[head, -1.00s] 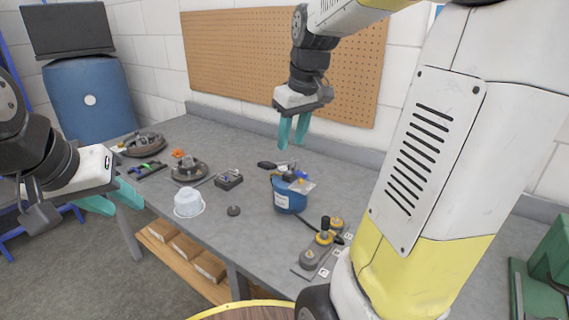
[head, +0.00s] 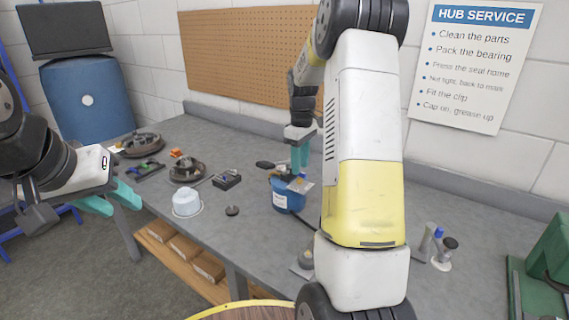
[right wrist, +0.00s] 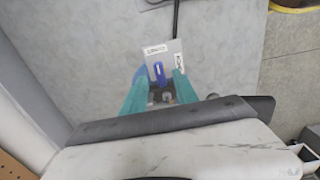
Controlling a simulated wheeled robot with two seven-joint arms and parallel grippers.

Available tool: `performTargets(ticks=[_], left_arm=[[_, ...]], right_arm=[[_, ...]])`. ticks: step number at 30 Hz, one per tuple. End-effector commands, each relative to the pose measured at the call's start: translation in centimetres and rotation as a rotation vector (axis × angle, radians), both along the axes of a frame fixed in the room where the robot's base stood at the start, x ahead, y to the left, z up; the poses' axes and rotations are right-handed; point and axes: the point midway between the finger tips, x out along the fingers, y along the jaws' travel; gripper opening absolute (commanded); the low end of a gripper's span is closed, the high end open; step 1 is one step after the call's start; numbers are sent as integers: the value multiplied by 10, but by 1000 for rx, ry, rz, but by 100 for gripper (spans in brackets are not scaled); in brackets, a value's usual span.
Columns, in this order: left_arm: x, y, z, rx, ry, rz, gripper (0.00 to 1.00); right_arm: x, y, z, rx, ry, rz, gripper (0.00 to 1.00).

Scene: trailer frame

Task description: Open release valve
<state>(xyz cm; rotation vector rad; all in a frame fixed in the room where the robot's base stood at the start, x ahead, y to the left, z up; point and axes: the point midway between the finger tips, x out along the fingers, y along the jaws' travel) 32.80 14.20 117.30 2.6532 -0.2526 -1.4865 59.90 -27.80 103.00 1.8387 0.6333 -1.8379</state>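A blue pot (head: 285,200) with a white label stands on the grey bench, partly hidden by my right arm. On its top, a small blue lever (right wrist: 158,72) shows beside a white tag (right wrist: 166,52); I take it for the release valve. My right gripper (head: 299,170) points down over the pot. In the right wrist view its teal fingers stand apart on either side of the lever, and it looks empty; I cannot tell whether they touch it. My left gripper (head: 120,203) is open and empty, off the bench's left front edge.
A white tub (head: 187,203), a dark puck (head: 232,211), a small dark tray (head: 227,180) and hub parts (head: 187,171) lie to the left. Bottles (head: 432,244) stand right of my arm. A pegboard (head: 245,60) is behind. A black hose (right wrist: 177,18) runs from the pot.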

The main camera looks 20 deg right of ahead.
Motion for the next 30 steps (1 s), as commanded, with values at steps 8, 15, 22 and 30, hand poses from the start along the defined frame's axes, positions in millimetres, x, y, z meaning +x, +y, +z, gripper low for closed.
performTargets(ticks=[8,15,22,30], left_arm=[[0,0,0,0,0,0,36],[0,0,0,0,0,0,36],[0,0,0,0,0,0,36],[0,0,0,0,0,0,36]], right_arm=[[0,0,-18,0,0,-1,35],[0,0,-17,0,0,-1,26],[0,0,-17,0,0,-1,0],[0,0,-17,-1,-1,-20,0]])
